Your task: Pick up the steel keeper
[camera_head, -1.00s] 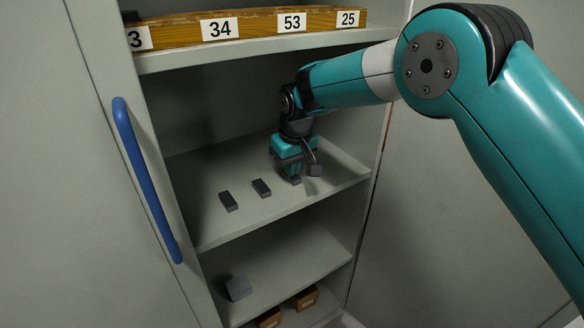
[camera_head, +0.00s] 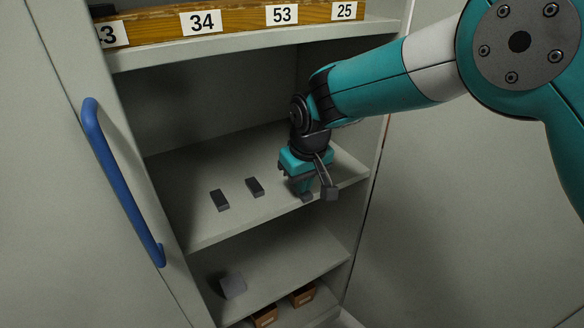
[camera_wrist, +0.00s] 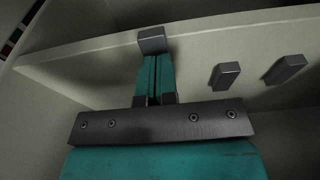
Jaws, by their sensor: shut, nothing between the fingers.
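Two small dark grey blocks, the left one (camera_head: 220,200) and the right one (camera_head: 254,187), lie on the middle shelf of a cabinet. They also show right of my fingers in the wrist view, as a block (camera_wrist: 224,77) and a farther one (camera_wrist: 286,69). A third grey block (camera_wrist: 152,41) sits right at my fingertips, near the shelf's front edge. I cannot tell which block is the steel keeper. My gripper (camera_head: 305,190) is shut, pointing down low at the front right of the shelf. Its fingers partly hide the third block, and whether they touch it is unclear.
The middle shelf (camera_head: 205,235) has free room behind the blocks. Above is a shelf with a numbered wooden strip (camera_head: 240,20). Below are a grey block (camera_head: 232,286) and brown boxes (camera_head: 302,295). A blue handle (camera_head: 120,185) stands on the left door.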

